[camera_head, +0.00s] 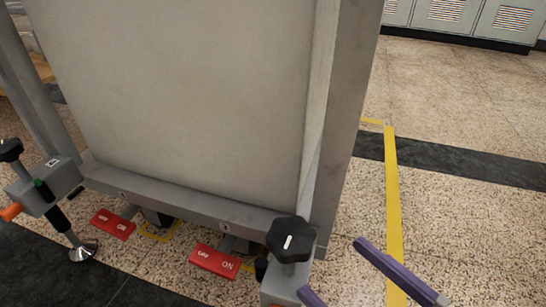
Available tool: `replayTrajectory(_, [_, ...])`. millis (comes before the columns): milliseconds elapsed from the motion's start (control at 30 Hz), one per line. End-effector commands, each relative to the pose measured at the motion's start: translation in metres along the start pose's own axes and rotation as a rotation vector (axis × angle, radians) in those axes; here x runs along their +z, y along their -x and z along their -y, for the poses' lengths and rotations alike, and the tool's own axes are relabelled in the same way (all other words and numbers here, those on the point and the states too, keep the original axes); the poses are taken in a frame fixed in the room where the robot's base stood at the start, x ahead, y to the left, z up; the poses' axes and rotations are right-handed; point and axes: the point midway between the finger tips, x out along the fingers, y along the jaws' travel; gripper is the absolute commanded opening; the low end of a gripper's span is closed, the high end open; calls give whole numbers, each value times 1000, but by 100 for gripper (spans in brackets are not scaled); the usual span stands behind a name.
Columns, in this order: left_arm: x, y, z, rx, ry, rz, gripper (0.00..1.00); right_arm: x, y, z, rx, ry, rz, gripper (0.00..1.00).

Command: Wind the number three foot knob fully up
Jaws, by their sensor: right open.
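A black lobed knob (291,239) with a white mark on top stands on a grey foot bracket at the lower right of the cabinet. A second black knob (10,150) stands on the foot bracket (52,190) at the left edge. I cannot read a number on either one. My right gripper (330,265) shows as two purple fingers at the lower right. It is open and apart from the near knob, just to its right. Part of the near bracket is cut off by the lower edge. My left gripper is not in view.
The grey cabinet (190,80) fills the middle. A chrome foot pad (83,252) rests on the floor at left. A yellow floor line (393,190) runs at right, with free floor around it.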

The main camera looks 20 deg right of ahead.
Motion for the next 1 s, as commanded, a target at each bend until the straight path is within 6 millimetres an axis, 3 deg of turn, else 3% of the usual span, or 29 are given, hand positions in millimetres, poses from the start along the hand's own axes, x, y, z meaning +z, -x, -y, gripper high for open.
replayTrajectory(167, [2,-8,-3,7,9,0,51,6,-8,3,16,1,2,97])
replayTrajectory(600, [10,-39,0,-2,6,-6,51,7,-84,2,14,2,0,97])
replayTrajectory(767, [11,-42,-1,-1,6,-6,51,5,-96,2,15,0,2,97])
replayTrajectory(1000, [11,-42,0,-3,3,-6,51,4,-98,2,15,0,4,97])
